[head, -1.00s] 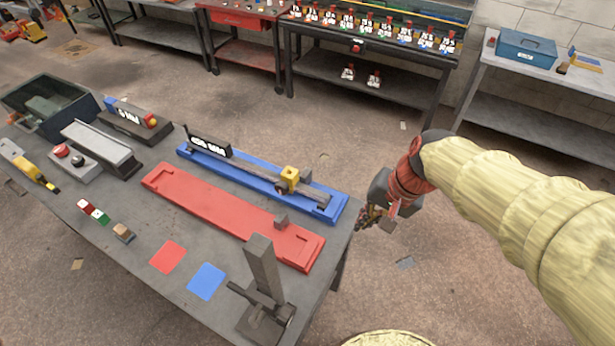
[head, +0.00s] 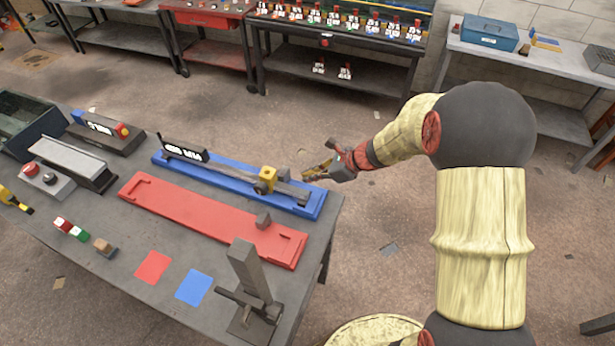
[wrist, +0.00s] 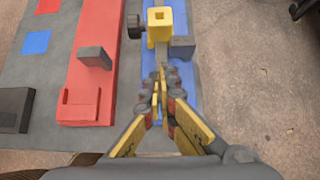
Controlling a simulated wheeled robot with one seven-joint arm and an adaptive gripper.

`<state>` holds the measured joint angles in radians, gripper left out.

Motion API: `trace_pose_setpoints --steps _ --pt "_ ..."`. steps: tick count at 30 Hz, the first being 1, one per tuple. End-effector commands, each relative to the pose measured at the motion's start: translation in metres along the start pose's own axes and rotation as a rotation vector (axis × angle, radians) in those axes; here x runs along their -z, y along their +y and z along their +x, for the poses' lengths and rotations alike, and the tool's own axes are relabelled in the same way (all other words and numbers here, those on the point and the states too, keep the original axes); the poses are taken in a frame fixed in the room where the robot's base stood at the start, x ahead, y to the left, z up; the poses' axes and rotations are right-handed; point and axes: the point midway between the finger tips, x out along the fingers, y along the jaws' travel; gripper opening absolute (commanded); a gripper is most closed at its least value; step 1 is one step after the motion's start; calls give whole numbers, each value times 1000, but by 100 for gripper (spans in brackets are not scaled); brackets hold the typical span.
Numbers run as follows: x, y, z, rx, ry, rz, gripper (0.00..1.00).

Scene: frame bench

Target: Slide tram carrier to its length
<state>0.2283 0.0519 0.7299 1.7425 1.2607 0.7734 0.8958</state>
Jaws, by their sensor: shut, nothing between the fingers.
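The tram carrier looks to be the yellow block (head: 266,177) with a square hole in its top, riding on the grey rail (head: 232,172) of the blue tray (head: 314,210). A dark knob sits at its side. In the wrist view the yellow block (wrist: 159,22) is straight ahead at the top. My gripper (head: 308,172) is beyond the right end of the blue tray, apart from the block. In the wrist view its fingers (wrist: 162,75) are together and empty, over the blue tray's end. A black label plate (head: 185,152) stands at the rail's far left; its text is unclear.
A dark upright post (head: 250,275) stands at the bench's near corner. Red (head: 153,267) and blue (head: 194,287) squares lie flat. Floor right of the bench is open.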

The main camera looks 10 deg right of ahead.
Motion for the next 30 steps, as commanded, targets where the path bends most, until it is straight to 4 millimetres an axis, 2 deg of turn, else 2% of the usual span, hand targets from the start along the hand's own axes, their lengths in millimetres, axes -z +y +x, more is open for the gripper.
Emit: trace_pose_setpoints --steps 3,11,12,21,30 --pt "2 2 26 -5 1 -1 0" --pt "2 2 76 -4 1 -1 0" --pt "-5 1 80 -3 0 -5 0" --pt "-27 0 99 -1 0 -4 0" --pt "-29 0 100 -1 0 -3 0"
